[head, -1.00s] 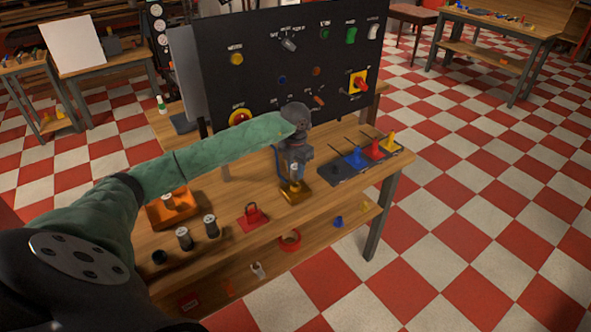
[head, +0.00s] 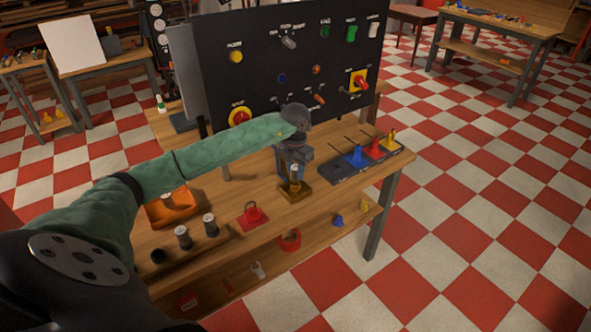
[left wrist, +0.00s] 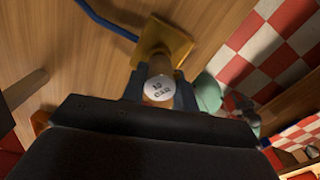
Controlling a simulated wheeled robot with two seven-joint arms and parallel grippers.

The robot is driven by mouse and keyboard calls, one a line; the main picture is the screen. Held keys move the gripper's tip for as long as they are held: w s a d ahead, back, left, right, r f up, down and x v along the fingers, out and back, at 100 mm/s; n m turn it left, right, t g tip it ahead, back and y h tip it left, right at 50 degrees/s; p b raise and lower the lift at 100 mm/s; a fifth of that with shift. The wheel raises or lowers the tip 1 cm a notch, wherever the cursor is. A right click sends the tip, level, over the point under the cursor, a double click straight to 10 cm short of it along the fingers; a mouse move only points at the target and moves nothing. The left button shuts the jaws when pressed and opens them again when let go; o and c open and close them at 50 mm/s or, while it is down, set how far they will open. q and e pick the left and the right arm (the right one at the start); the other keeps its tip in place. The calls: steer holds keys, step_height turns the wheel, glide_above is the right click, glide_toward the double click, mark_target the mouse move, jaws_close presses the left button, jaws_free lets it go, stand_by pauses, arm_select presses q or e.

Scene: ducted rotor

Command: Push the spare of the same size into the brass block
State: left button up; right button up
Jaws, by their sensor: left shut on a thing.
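My left gripper (head: 295,170) is shut on a dark cylinder with a pale cap, the spare (left wrist: 159,88). The spare stands about upright at the brass block (head: 298,194), which sits on the bench. In the left wrist view the cap carries small printed marks, and the brass block (left wrist: 168,36) shows just past it, around or under its lower end. How deep the spare sits in the block is hidden. Two similar cylinders (head: 184,239) stand in a wooden rack beside a dark empty-looking hole (head: 158,256). My right gripper is out of view.
An orange tray (head: 152,214) lies left on the bench, and a red padlock-like piece (head: 252,216) lies left of the block. A black control panel (head: 262,60) rises behind. A dark strip with blue, red and yellow pieces (head: 374,147) is on the right.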

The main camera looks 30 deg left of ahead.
arm_select(q)
steer(key=shift+f+b, duration=0.7)
steer(key=shift+f, duration=0.3)
steer(key=shift+r, duration=0.1)
steer(key=o, duration=1.1)
steer(key=shift+c, duration=0.2)
steer(key=shift+r, duration=0.1)
